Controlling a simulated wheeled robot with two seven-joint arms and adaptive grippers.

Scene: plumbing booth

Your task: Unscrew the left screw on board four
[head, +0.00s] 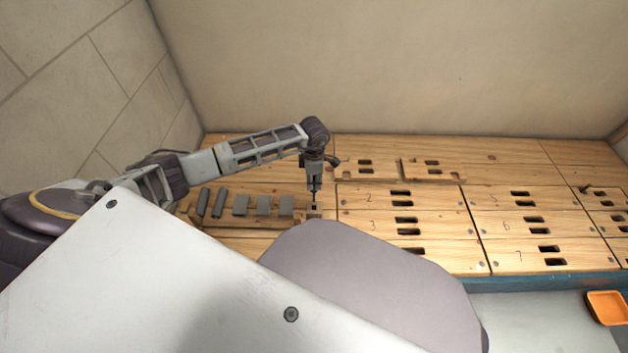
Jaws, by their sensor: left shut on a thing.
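Board four is most likely the partly covered wooden panel (450,257) below board 3 (440,228). Its number and left end are hidden behind my own body, so its left screw is not visible. My left gripper (314,186) points down at the left edge of the numbered boards, above the right end of a wooden rack (245,224). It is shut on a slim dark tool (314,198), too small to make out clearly. The tool's lower end is at a small pale block (315,211); I cannot tell whether they touch. My right gripper is out of view.
Several grey blocks (241,205) stand in a row on the rack. Board 2 (440,200) and other slotted boards (570,228) fill the middle and right. An orange tray (607,307) is at the lower right. A wall rises behind.

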